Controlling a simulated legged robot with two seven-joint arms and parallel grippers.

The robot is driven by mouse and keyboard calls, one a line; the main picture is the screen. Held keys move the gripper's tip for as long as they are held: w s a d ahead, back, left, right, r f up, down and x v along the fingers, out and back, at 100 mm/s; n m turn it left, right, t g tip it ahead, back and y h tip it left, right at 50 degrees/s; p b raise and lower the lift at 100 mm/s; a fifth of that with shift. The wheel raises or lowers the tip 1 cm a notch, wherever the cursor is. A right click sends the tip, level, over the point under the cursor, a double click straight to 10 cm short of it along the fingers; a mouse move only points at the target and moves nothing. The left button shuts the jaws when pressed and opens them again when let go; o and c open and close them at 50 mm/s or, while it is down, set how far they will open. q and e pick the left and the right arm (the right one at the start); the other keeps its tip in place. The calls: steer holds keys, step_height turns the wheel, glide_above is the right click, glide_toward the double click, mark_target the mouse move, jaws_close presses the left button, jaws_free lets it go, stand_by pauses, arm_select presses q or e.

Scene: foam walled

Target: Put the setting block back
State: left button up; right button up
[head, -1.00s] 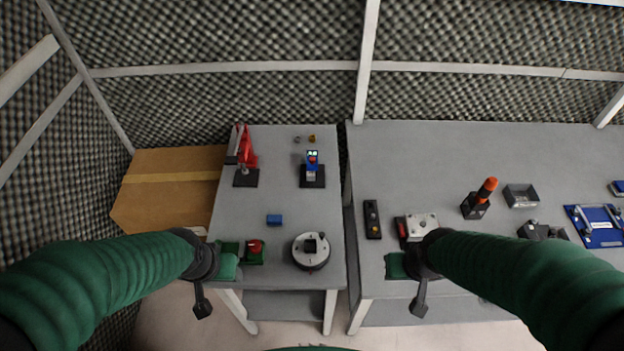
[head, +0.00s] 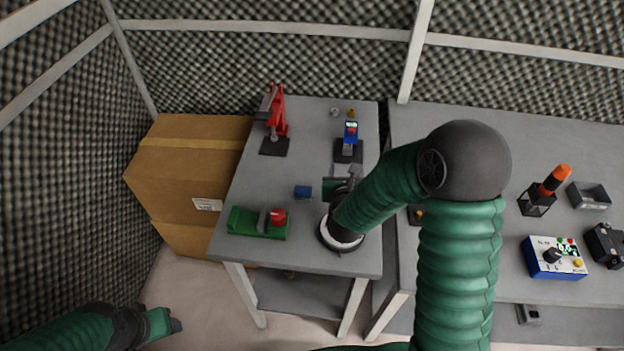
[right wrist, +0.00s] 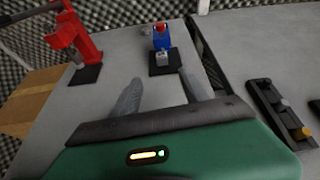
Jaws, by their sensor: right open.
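A small blue block (head: 303,191) lies on the left table, just left of my right gripper (head: 346,180) in the head view. I cannot tell whether it is the setting block. A blue gauge (head: 350,133) with a small display stands on a black base behind the gripper. In the right wrist view the gauge (right wrist: 161,37) has a grey block (right wrist: 161,57) at its foot. My right gripper (right wrist: 159,76) is open, with nothing between its fingers, and points toward the gauge base. My left gripper (head: 168,324) is low at the left, off the table; its jaws are unclear.
A cardboard box (head: 190,160) is at left. The right table holds an orange-handled tool (head: 553,180) and a blue-white meter (head: 553,258).

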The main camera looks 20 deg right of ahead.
mark_target(348, 148)
steer(key=shift+w+m, duration=0.15)
steer(key=shift+m, duration=0.45)
steer(key=shift+d+f, duration=0.1)
steer(key=shift+d, duration=0.3)
steer(key=x, duration=1.6)
steer(key=shift+w+d, duration=0.2)
steer(key=shift+w, duration=0.15)
jaws_close()
